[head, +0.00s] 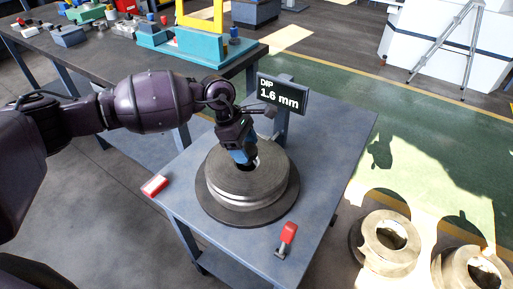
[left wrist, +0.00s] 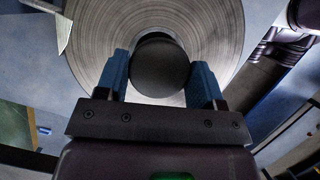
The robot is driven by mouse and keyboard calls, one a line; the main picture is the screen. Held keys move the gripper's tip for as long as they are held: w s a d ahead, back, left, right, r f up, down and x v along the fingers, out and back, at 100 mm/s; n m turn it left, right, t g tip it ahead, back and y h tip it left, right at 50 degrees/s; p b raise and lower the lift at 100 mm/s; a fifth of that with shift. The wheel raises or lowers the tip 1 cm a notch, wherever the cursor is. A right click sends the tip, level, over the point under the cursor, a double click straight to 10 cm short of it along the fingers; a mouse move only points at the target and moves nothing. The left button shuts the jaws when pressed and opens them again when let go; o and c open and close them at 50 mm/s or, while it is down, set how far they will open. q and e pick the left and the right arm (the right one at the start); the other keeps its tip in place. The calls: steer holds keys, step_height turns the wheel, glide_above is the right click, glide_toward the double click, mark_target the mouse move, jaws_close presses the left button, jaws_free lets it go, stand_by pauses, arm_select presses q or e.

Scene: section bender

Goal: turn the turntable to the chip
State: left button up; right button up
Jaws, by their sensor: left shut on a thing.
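The turntable (head: 287,203) is a dark round disc on the blue-grey table, with a thick ribbed metal ring (head: 245,192) on it. My left gripper (head: 245,160) reaches down into the middle of the ring. In the left wrist view, its two blue fingers (left wrist: 160,80) stand on either side of a dark round knob (left wrist: 160,65) at the centre and are shut on it. The ring's concentric grooves (left wrist: 215,35) show around the knob. I cannot make out a chip for certain on the ring. My right gripper is not in view.
A display (head: 282,94) reading "DIP 1.6 mm" stands behind the turntable. A red block (head: 154,186) lies at the table's left edge, and a red-topped piece (head: 288,234) stands at the front right. Metal rings (head: 390,243) lie on the floor at the right.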

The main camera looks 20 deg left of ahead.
arm_select(q)
steer(key=shift+f+m+b, duration=0.25)
steer(key=shift+m+b, duration=0.05)
steer(key=shift+m, duration=0.1)
steer(key=shift+r+m, duration=0.1)
steer(key=shift+m, duration=0.2)
steer(key=shift+r+g+b, duration=0.1)
steer(key=shift+g+b, duration=0.2)
steer(key=shift+r, duration=0.15)
steer(key=o, duration=1)
steer(key=shift+o, duration=1.5)
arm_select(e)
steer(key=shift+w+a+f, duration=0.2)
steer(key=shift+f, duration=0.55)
